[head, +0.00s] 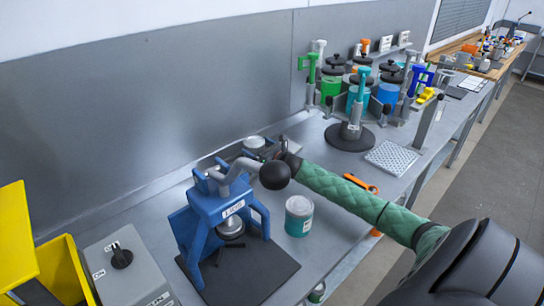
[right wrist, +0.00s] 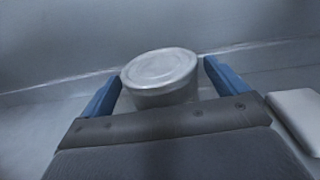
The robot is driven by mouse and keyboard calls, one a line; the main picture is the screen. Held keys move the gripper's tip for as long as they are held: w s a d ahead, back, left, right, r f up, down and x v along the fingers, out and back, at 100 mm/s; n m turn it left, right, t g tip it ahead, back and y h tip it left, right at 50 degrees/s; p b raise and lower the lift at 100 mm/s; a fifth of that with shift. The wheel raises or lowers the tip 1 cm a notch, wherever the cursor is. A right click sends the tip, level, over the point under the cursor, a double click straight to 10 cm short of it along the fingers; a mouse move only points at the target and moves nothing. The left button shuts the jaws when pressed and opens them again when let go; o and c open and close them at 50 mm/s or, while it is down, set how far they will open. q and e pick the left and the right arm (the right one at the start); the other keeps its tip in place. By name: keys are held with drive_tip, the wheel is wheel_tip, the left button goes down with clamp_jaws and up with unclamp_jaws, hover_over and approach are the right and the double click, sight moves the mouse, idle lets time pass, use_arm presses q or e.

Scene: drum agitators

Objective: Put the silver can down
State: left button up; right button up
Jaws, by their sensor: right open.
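The silver can (head: 254,142) stands on the metal bench close to the back wall, partly hidden behind my right gripper in the head view. In the right wrist view the silver can (right wrist: 160,75) is upright, with its round lid facing up, between the two blue fingers. My right gripper (right wrist: 158,85) is open around it, with a gap showing beside the can on the right. In the head view my right gripper (head: 266,152) is partly hidden behind the press lever. My left gripper is not in view.
A blue press (head: 232,208) with a black ball knob (head: 275,175) stands just in front of my right gripper. A teal can with a white lid (head: 299,215) stands right of it. A carousel of coloured cans (head: 349,137) stands farther back. A grey control box (head: 122,270) is front left.

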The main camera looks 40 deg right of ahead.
drive_tip(key=s+b, duration=0.1)
drive_tip(key=s, duration=0.2)
drive_tip(key=s+d+b, duration=0.1)
drive_tip(key=s, duration=0.1)
drive_tip(key=s+b, duration=0.1)
drive_tip(key=s, duration=0.2)
drive_tip(key=shift+s+d+f, duration=0.1)
drive_tip(key=shift+s+d, duration=0.1)
drive_tip(key=shift+s, duration=0.15)
use_arm(q)
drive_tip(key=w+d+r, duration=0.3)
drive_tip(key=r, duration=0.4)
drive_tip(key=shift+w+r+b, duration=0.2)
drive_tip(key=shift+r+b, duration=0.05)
drive_tip(key=shift+b, duration=0.05)
use_arm(e)
drive_tip(key=shift+s+d, duration=0.15)
drive_tip(key=shift+s, duration=0.65)
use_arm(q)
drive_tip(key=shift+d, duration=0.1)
